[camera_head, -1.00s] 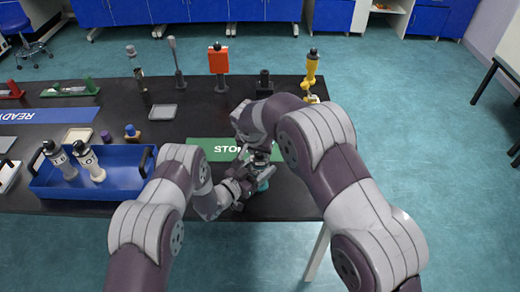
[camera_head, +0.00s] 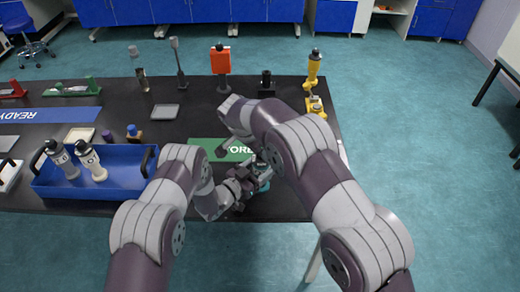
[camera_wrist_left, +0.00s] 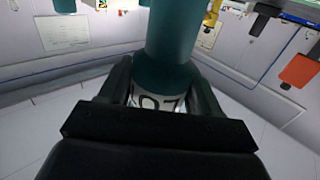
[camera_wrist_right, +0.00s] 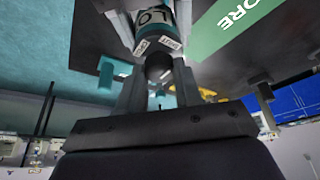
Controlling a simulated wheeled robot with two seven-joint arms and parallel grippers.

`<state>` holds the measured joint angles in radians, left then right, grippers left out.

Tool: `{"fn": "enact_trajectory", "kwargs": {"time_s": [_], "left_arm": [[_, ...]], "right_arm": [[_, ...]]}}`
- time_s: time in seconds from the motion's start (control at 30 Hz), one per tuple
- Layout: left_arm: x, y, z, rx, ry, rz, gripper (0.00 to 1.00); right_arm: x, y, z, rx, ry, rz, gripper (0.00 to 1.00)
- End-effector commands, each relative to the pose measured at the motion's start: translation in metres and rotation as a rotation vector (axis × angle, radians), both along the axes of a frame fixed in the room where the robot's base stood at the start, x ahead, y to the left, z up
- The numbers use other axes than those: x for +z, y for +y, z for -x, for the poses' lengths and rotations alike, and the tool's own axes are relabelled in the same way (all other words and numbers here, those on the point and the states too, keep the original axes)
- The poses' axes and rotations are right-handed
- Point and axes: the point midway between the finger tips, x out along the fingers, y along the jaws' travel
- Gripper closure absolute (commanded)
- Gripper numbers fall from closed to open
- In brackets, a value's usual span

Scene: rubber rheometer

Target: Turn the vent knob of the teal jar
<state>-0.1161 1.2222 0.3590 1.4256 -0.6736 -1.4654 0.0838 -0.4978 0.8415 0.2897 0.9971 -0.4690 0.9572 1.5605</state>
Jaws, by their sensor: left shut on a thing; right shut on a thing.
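The teal jar (camera_head: 264,186) is near the table's front edge, mostly hidden by my arms in the head view. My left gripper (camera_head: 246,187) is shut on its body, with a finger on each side. The left wrist view shows the jar's teal body (camera_wrist_left: 170,55) and a white label with dark digits between those fingers. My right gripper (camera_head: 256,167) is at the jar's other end. In the right wrist view its fingers close around a dark knob (camera_wrist_right: 158,68), beside the jar's white labels and teal band (camera_wrist_right: 178,18).
A green mat (camera_head: 210,147) lies just behind the jar. A blue tray (camera_head: 110,190) with two white bottles stands to the left. A yellow device (camera_head: 314,85) stands at the back right corner, near an orange-red device (camera_head: 221,65). The table's right front corner is clear.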

Motion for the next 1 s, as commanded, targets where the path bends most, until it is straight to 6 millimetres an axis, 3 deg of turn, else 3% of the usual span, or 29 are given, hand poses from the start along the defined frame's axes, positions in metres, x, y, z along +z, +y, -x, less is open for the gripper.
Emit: {"fn": "enact_trajectory", "kwargs": {"time_s": [0.3,0.33,0.4,0.7,0.73,0.8,0.83,1.0], "left_arm": [[-0.0005,0.0001,0.0002,0.0,0.001,0.0,0.72],[-0.0005,0.0001,0.0002,0.0,0.001,0.0,0.72],[-0.0005,0.0001,0.0002,0.0,0.001,0.0,0.72],[-0.0005,0.0,0.0003,0.0,0.001,0.0,0.72],[-0.0005,0.0,0.0003,0.0,0.001,0.0,0.34],[-0.0005,0.0,0.0003,0.0,0.001,0.0,0.11],[-0.0005,0.0,0.0003,0.0,0.001,0.0,0.07],[-0.0003,0.0,0.0001,0.0,0.001,-0.001,0.07]], "right_arm": [[-0.0002,0.0001,0.0001,-0.002,0.0,-0.001,0.96],[-0.0002,0.0001,0.0001,-0.002,0.0,-0.001,0.59],[-0.0002,0.0001,0.0001,-0.002,0.0,-0.001,0.4],[-0.0002,0.0001,0.0001,-0.001,0.0,-0.001,0.4],[-0.0002,0.0001,0.0001,-0.001,0.0,-0.001,0.4],[-0.0002,0.0001,0.0001,-0.001,0.0,-0.001,0.4],[-0.0002,0.0001,0.0001,-0.001,0.0,-0.001,0.4],[-0.0001,0.0001,0.0,-0.001,0.0,-0.001,0.4]]}}
